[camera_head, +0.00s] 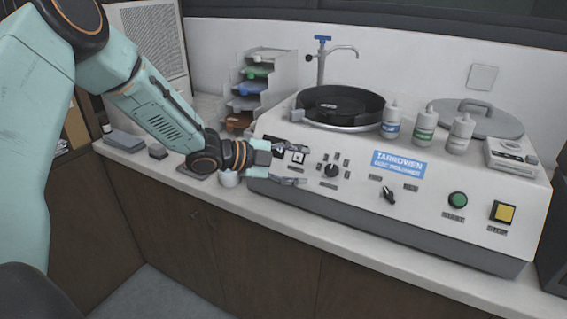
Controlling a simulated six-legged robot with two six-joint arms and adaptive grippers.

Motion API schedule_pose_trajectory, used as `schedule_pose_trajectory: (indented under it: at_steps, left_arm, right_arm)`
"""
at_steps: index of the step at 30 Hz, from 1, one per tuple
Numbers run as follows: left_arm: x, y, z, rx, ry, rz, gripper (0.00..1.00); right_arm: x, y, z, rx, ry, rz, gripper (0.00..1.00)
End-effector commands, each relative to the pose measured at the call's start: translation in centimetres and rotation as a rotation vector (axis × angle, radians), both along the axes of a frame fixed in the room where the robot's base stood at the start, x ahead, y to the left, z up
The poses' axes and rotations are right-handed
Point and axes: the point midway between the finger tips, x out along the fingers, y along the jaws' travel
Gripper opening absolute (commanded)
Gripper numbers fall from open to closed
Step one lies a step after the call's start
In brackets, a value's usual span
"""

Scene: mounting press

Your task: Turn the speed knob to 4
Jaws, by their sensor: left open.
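A disc polisher (350,232) with a blue label stands on the counter. On its sloped front is a round black knob (331,171) ringed by small marks, which looks like the speed knob. The marks and its setting are too small to read. A second black knob (389,194) with a pointer shape sits further right. My left gripper (303,165) is open and empty, just left of the ringed knob, its two fingers spread above and below and pointing right at it. It appears apart from the knob. My right gripper is out of view.
A green button (457,200) and a yellow switch (503,213) are on the panel's right. Several bottles (425,127), a round lid (478,119) and a black polishing bowl (341,105) are on top, with a tap (322,60) behind.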

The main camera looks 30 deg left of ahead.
Motion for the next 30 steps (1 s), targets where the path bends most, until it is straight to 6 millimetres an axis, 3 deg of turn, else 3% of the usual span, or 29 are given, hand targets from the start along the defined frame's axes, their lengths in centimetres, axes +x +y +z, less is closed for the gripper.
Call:
schedule_pose_trajectory:
  at_steps: [10,30]
  left_arm:
    - [-2.5,2.2,1.4,-0.003,0.000,0.001,0.54]
    - [-2.9,2.4,1.5,-0.003,0.002,0.000,0.54]
  right_arm:
    - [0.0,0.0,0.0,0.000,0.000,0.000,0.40]
    - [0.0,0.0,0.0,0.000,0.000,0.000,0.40]
